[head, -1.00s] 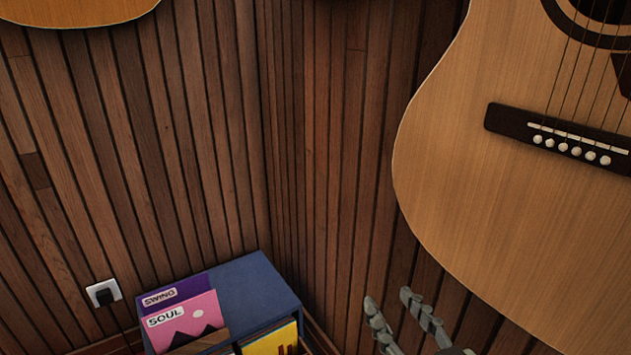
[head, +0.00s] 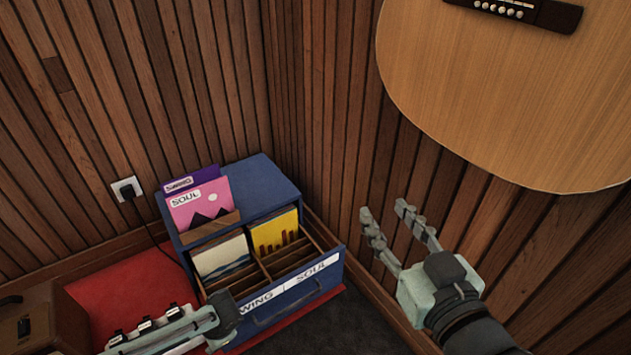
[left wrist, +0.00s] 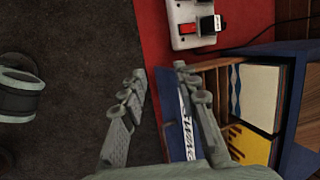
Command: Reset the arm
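My right gripper (head: 385,210) is in the head view, right of the blue record cabinet and in front of the wood-slat wall. Its two fingers are apart and nothing is between them. My left gripper is partly in the head view at the bottom, in front of the cabinet's left side. In the left wrist view, the left gripper's fingertips (left wrist: 158,75) are apart and empty, with the cabinet's drawer close by on the right. I cannot tell whether the left gripper touches anything.
The blue cabinet (head: 262,190) has an open drawer (head: 322,279) with record sleeves. Soul (head: 202,203) and swing (head: 205,174) sleeves stand on top. A red mat (head: 120,290) lies below. A guitar (head: 500,100) hangs upper right. A brown case (head: 35,325) sits lower left.

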